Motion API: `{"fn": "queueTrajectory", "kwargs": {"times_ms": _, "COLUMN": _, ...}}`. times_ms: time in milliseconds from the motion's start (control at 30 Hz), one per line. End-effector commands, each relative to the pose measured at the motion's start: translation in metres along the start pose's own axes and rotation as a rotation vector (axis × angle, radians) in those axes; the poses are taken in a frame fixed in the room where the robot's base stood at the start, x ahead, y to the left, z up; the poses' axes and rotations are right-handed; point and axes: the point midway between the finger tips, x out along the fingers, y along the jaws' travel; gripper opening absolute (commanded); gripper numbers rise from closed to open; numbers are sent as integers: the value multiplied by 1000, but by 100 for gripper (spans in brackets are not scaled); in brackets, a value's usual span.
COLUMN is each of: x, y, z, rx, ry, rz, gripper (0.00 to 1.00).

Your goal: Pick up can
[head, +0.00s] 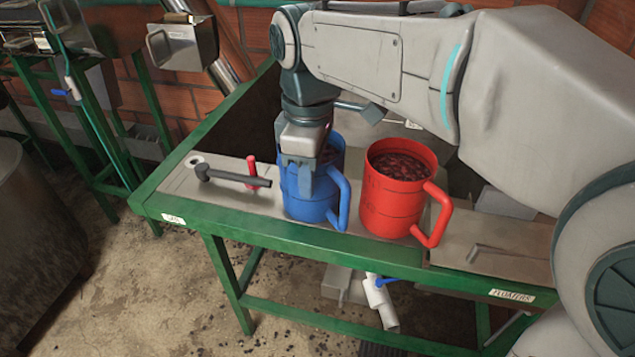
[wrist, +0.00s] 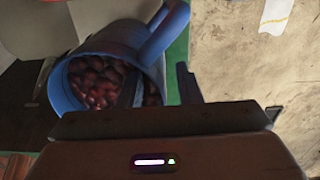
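A blue can (head: 309,205) with a side handle stands upright on the green-framed metal table and holds dark red cherries. A red can (head: 391,205) of the same kind, also filled, stands just to its right. My gripper (head: 312,183) is over the blue can's front side. In the wrist view the blue can (wrist: 105,52) lies under my gripper (wrist: 163,90). One finger is inside the can's mouth and the other is outside its wall, beside the handle. The fingers are apart with the can's wall between them. I cannot see a firm contact.
The green table (head: 290,238) has a raised wall behind the cans. A dark lever with a red-handled piece (head: 252,172) lies left of the blue can. A white pipe valve (head: 378,298) hangs below. A metal drum (head: 35,240) stands at far left; the floor between is free.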

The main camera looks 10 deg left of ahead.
Motion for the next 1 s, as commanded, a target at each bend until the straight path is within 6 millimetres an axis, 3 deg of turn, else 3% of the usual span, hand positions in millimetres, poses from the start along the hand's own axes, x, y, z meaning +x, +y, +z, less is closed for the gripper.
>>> {"fn": "queueTrajectory", "kwargs": {"times_ms": 133, "x": 0, "y": 0, "z": 0, "rx": 0, "ry": 0, "rz": 0, "gripper": 31}}
{"fn": "queueTrajectory", "kwargs": {"times_ms": 267, "x": 0, "y": 0, "z": 0, "rx": 0, "ry": 0, "rz": 0, "gripper": 0}}
{"fn": "queueTrajectory", "kwargs": {"times_ms": 1000, "x": 0, "y": 0, "z": 0, "rx": 0, "ry": 0, "rz": -1, "gripper": 0}}
